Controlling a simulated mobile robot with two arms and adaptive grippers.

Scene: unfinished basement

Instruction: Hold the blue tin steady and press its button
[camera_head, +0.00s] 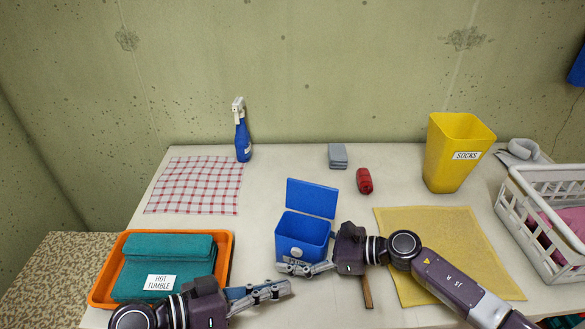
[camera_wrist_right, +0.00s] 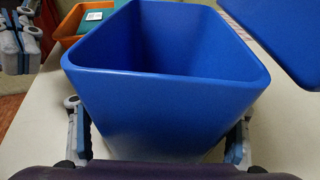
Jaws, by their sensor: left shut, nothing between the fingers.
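The blue tin (camera_head: 303,229) stands upright near the front middle of the table with its lid (camera_head: 311,197) raised. A small round pale button (camera_head: 294,253) shows low on its front. My right gripper (camera_head: 306,268) reaches in from the right. In the right wrist view its two fingers (camera_wrist_right: 160,143) lie against opposite sides of the tin (camera_wrist_right: 150,95), which looks empty where I see inside. My left gripper (camera_head: 286,288) is shut and empty, in front of the tin and a little to its left. It also shows, blurred, in the right wrist view (camera_wrist_right: 20,40).
An orange tray (camera_head: 226,262) with folded teal cloths is at left. A checked cloth (camera_head: 195,186), blue spray bottle (camera_head: 242,140), grey block (camera_head: 337,156) and red item (camera_head: 364,181) lie behind. A yellow mat (camera_head: 440,235), yellow bin (camera_head: 455,155) and white basket (camera_head: 540,225) are right.

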